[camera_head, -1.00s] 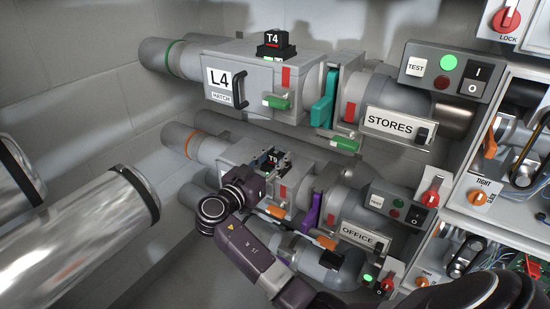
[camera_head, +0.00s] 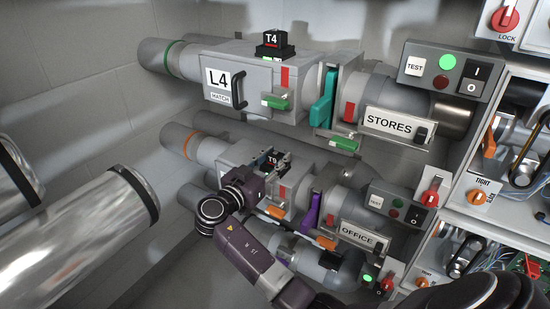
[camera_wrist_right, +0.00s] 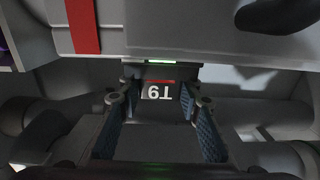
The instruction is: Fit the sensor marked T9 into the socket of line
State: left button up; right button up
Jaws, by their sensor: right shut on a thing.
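The sensor marked T9 (camera_head: 271,160) is a small dark block with a red stripe, at the top of the lower pipe line's grey housing (camera_head: 234,152). In the right wrist view the T9 sensor (camera_wrist_right: 158,90) shows its label upside down, with a green glow at its far edge. My right gripper (camera_head: 274,163) is shut on it; the fingers (camera_wrist_right: 160,100) stand on both sides of it. The socket under it is hidden, so I cannot tell how deep it sits. My left gripper is not in view.
Above is line L4 (camera_head: 217,79) with the sensor T4 (camera_head: 272,45) on top and a green handle (camera_head: 277,101). The STORES (camera_head: 390,123) and OFFICE (camera_head: 358,236) signs mark the lines. A switch box (camera_head: 453,76) and open cabinets (camera_head: 505,190) stand at right.

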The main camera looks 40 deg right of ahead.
jog(key=shift+f, duration=0.2)
dwell(1.1)
jog(key=o, duration=1.3)
jog(key=v, duration=1.2)
